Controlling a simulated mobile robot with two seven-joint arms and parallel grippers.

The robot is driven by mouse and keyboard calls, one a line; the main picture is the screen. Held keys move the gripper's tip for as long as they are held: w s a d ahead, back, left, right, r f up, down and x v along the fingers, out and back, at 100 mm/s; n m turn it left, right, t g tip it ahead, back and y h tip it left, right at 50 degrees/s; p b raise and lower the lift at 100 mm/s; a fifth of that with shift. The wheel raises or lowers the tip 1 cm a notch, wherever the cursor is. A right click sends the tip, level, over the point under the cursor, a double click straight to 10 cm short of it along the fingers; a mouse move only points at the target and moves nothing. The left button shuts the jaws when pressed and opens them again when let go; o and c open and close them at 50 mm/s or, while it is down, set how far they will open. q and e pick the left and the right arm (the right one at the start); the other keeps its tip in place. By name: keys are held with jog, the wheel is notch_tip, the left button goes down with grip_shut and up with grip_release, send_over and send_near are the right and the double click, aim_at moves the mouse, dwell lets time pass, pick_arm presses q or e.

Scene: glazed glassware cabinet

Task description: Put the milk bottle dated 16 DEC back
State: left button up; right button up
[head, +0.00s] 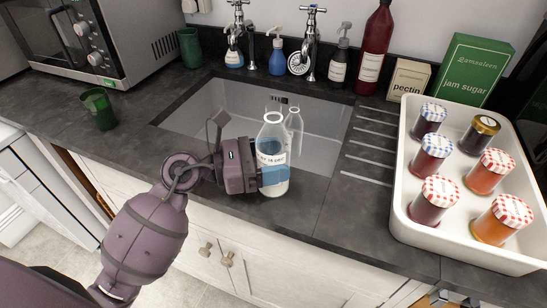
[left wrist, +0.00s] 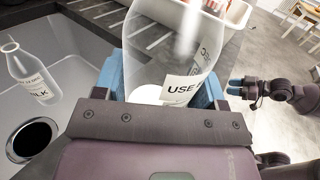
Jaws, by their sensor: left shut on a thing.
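A clear glass milk bottle (head: 273,130) with a white label is upright at the counter strip in front of the sink. My left gripper (head: 270,176) is shut on its lower body; I cannot tell whether its base touches the counter. In the left wrist view the held bottle (left wrist: 165,45) shows "USE" on its label; the date is not readable. A second clear bottle (head: 295,122) stands behind it in the sink; its label reads "MILK" in the left wrist view (left wrist: 30,78). My right gripper (left wrist: 238,87) shows small in the left wrist view, apart from the bottles.
The sink (head: 200,115) has a drain hole (left wrist: 33,139). A white tray (head: 402,190) of several jam jars stands at right. Taps, soap bottles and a red bottle (head: 374,50) line the back. A green cup (head: 99,108) and a microwave (head: 100,40) are at left.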

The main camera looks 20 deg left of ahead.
pick_arm(q)
jog(key=o, duration=1.4)
jog(key=shift+f, duration=0.1)
jog(key=shift+r, duration=0.25)
jog(key=v, duration=1)
jog(key=shift+s+a+f+b, duration=0.2)
jog(key=shift+a+b, duration=0.15)
jog(key=shift+b, duration=0.05)
jog(key=shift+s+a+r, duration=0.1)
jog(key=shift+s+a, duration=0.25)
jog(key=shift+a, duration=0.15)
